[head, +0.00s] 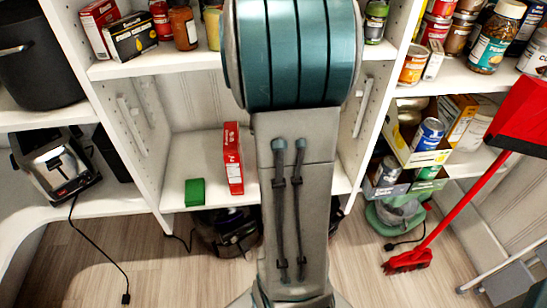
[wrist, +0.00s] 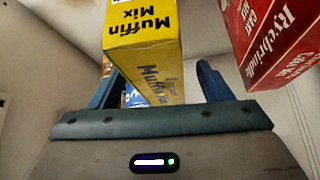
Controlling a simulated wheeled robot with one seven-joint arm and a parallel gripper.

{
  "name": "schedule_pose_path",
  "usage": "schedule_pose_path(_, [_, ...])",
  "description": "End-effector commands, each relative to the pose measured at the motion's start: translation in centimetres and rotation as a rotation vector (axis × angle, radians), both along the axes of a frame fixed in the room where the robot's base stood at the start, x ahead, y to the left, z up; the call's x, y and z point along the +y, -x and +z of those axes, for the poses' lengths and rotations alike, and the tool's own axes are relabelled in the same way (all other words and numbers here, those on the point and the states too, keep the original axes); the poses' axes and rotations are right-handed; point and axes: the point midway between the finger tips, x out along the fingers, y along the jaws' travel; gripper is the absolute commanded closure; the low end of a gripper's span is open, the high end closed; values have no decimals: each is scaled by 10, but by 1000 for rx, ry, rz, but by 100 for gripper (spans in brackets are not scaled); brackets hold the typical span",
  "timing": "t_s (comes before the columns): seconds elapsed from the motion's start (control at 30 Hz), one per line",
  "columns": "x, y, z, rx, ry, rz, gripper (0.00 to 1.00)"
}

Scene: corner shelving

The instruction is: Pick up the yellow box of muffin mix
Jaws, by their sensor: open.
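The yellow box of muffin mix (wrist: 143,27) shows in the wrist view, with black "Muffin Mix" lettering on two faces. Its upper end is cut off by the frame's top edge. My gripper (wrist: 158,84) is open, with the box in view between its two blue fingers. A gap shows between the box and the right finger. The left finger is partly covered by the box, so I cannot tell whether they touch. In the head view my arm hides the gripper, and I cannot make out the muffin mix box for certain.
A red cake mix box (wrist: 275,40) is close on the right in the wrist view. A blue can (wrist: 133,97) is partly visible beside the left finger. In the head view, a black-and-yellow box (head: 131,38) and jars stand on the upper shelf (head: 180,61).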

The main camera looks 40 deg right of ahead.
Motion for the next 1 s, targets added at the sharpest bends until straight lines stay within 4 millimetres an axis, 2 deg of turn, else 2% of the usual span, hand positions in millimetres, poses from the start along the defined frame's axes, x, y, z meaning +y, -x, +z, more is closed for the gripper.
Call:
schedule_pose_path(0.27, [-1,-1,-2,-1,0,1,28])
schedule_pose_path(0.5, [-1,-1,-2,-1,0,1,95])
schedule_pose_path(0.53, [-1,-1,-2,-1,0,1,100])
schedule_pose_path(0.83, [-1,-2,0,-2,1,1,100])
schedule_pose_path(1.0, [-1,-2,8,-2,1,2,100])
